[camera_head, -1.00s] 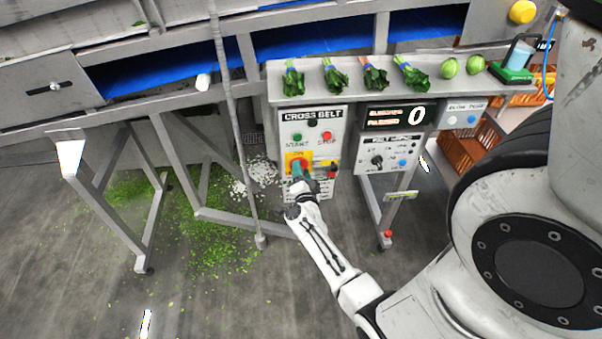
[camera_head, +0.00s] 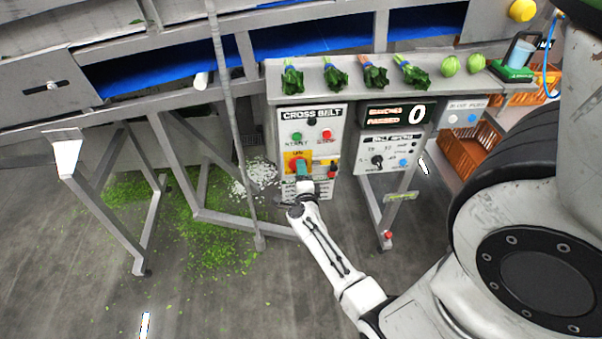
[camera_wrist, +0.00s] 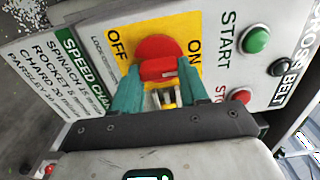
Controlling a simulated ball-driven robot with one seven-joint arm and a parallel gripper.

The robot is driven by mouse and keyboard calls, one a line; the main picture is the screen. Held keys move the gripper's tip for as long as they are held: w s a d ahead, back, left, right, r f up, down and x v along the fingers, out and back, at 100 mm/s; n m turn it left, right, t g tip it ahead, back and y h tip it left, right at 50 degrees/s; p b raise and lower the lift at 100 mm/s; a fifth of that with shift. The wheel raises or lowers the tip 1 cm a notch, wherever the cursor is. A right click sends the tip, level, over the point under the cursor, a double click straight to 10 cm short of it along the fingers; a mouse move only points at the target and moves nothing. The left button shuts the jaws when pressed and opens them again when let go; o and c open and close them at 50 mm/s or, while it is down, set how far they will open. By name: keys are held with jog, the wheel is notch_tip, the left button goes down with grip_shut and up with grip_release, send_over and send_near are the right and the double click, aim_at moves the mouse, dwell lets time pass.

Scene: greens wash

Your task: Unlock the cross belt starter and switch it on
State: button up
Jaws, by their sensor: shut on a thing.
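The cross belt starter (camera_head: 312,115) is a grey panel on a stand, with a green START button (camera_head: 297,136), a red STOP button (camera_head: 327,135) and a black button. Below them a yellow plate (camera_wrist: 190,28) marked OFF and ON carries a red rotary handle (camera_wrist: 158,55). My gripper (camera_wrist: 160,82) has its teal fingers on either side of the handle's grip, shut on it. A yellow pronged part (camera_wrist: 165,98) shows between the fingers. A small red and black item (camera_head: 333,168), perhaps a padlock, is right of the plate. The handle's exact setting is unclear.
A counter panel (camera_head: 397,114) reading 0 and a dial panel (camera_head: 385,155) stand to the right. Greens bunches (camera_head: 335,75) and two round green heads lie on the shelf (camera_head: 300,91) above. A thin post (camera_head: 230,110) stands left of my arm.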

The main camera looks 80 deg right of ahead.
dwell(0.3)
jog(key=o, duration=1.1)
jog(key=shift+c, duration=0.2)
jog(key=v, duration=1.1)
jog(key=shift+p, duration=0.3)
